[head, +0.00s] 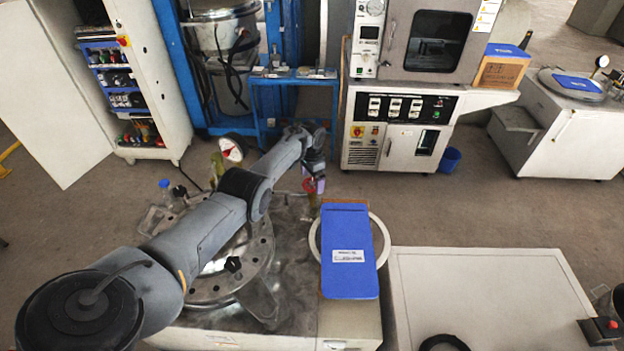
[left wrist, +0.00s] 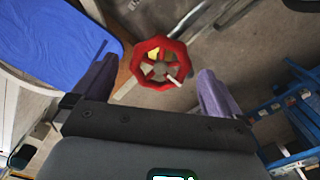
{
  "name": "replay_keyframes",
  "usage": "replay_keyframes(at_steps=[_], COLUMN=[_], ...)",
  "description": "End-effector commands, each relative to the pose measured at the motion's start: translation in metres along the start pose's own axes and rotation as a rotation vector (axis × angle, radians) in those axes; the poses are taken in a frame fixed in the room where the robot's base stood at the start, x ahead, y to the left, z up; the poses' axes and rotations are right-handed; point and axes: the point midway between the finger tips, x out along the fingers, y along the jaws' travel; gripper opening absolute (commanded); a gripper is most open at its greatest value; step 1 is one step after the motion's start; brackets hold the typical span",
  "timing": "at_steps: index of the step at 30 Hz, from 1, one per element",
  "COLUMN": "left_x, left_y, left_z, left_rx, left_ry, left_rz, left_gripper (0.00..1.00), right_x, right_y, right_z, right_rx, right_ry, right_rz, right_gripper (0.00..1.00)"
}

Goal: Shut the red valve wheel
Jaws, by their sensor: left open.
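The red valve wheel (left wrist: 136,68) shows in the left wrist view, with a yellow spot and a pale stem at its hub. In the head view a small part of the red wheel (head: 309,186) shows below my left gripper (head: 315,176), which partly hides it. My left gripper (left wrist: 157,66) is open, with its two purple fingers on either side of the wheel in the picture. Gaps show between the wheel and both fingers. I cannot tell how far the fingertips are above the wheel. My right gripper is not in view.
A blue lid (head: 346,275) lies right of the wheel. A dial gauge (head: 233,149) stands left of it. A round metal flange (head: 215,285) lies under my left arm. A white-topped cabinet (head: 485,300) stands at the lower right. Open floor lies beyond the bench.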

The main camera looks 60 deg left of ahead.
Motion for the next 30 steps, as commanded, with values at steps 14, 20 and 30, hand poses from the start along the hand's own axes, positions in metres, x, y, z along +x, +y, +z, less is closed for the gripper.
replay_keyframes(at_steps=[14, 20, 30], left_x=[-0.080, -0.097, -0.101], left_y=[0.000, 0.000, 0.000], left_z=[0.000, 0.000, 0.000], left_rx=[0.001, 0.001, 0.002], left_ry=[0.000, 0.001, -0.001], left_rz=[-0.001, 0.000, 0.000], left_gripper=[1.00, 1.00, 1.00], right_x=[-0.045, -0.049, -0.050], right_y=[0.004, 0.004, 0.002], right_z=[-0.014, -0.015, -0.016], right_rx=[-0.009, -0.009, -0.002], right_ry=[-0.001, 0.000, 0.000], right_rz=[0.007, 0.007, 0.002], right_gripper=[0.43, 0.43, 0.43])
